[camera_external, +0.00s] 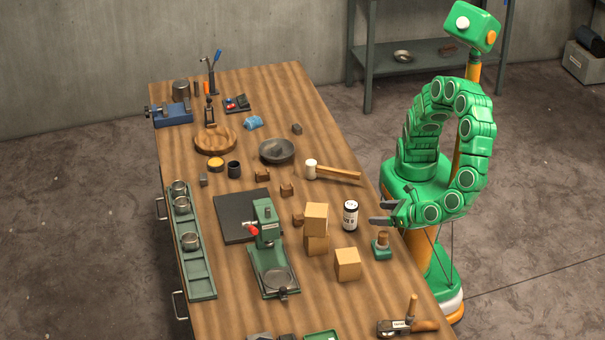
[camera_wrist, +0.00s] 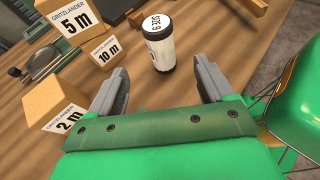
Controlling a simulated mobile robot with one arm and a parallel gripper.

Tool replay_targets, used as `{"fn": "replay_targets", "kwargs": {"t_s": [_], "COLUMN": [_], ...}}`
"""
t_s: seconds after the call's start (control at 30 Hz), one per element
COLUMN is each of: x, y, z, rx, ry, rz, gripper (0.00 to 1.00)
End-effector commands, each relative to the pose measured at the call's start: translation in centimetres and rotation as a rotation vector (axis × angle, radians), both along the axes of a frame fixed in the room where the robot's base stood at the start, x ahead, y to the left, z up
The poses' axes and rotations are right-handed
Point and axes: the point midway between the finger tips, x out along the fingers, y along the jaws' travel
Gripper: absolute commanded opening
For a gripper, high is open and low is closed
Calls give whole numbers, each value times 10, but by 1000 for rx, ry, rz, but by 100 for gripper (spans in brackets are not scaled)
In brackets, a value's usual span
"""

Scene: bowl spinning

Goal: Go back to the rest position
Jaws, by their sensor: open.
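My gripper (camera_external: 380,213) is at the right edge of the wooden table (camera_external: 325,125), level with the white can with black bands (camera_external: 350,215). Its grey fingers are apart with nothing between them. In the wrist view my gripper (camera_wrist: 165,92) is open, and the can (camera_wrist: 160,45) stands upright just beyond the fingertips, not touched. A dark grey bowl (camera_external: 277,151) sits on the far half of the table, well away from my gripper.
Cardboard boxes (camera_external: 347,264) stand left of the can, one stacked on another. A small green-based stamp (camera_external: 381,246) is just below my gripper. A mallet (camera_external: 335,171) lies beyond. A green press (camera_external: 270,255) and a long green tray (camera_external: 197,265) stand farther left.

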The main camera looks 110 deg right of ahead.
Motion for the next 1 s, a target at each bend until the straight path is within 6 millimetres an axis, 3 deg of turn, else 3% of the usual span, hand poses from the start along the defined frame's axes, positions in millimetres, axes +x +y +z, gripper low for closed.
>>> {"fn": "replay_targets", "kwargs": {"t_s": [0.47,0.57,0.8,1.0], "x": [3,10,25,25], "y": [-7,-24,-89,-144], "z": [3,10,33,50], "rx": [7,25,94,168], "ry": [3,14,52,89], "rz": [-22,-75,-271,-444], "gripper": [82,82,82,82]}}
